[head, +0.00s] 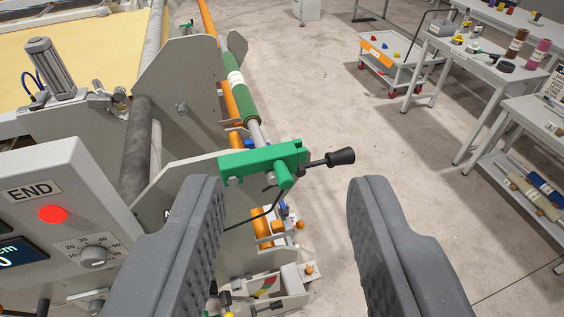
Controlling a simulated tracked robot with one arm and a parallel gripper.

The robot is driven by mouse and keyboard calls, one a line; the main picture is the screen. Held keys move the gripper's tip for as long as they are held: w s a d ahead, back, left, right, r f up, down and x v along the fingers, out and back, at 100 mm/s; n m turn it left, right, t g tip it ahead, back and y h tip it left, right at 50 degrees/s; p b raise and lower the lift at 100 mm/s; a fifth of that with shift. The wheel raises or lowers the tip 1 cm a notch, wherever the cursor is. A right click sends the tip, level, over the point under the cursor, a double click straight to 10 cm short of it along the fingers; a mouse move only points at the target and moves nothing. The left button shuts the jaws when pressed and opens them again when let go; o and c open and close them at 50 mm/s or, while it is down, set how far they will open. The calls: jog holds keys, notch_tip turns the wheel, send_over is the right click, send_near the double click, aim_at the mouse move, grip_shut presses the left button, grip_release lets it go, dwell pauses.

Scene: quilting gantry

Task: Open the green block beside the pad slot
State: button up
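The green block (262,160) is mounted on the grey side plate of the machine, at the centre of the head view. A black-knobbed lever (329,160) sticks out from it to the right. A grey shaft end (256,134) with a green roll (241,98) behind it meets the block. My gripper (288,205) is open and empty, its two dark padded fingers wide apart at the bottom. The block and lever lie beyond the fingertips, with no contact visible. I cannot make out which part is the pad slot.
A control panel (62,205) with a red END light stands close at the left. Below the block are orange rollers (262,222) and small fittings. A cart (398,65) and tables (490,65) stand at the right. The floor between is clear.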

jog(key=shift+s, duration=0.1)
jog(key=shift+o, duration=1)
jog(key=w+d+f+n+t+h+p, duration=0.1)
jog(key=w+d+f+n+t, duration=0.15)
jog(key=w+d, duration=0.5)
jog(key=w+d+f+n+t, duration=0.2)
jog(key=w+d+f+n, duration=0.2)
jog(key=w, duration=0.6)
jog(key=n+g+y+p, duration=0.1)
jog(key=n+g+y, duration=0.3)
jog(key=n+y, duration=0.9)
send_near(290, 186)
jog(key=w+a, duration=0.2)
jog(key=w, duration=0.1)
jog(key=w+a+r+m+y, duration=0.1)
jog(key=w+a, duration=0.1)
jog(key=w, duration=0.1)
jog(key=w+a+r+m+y+p, duration=0.1)
jog(key=w+a, duration=0.2)
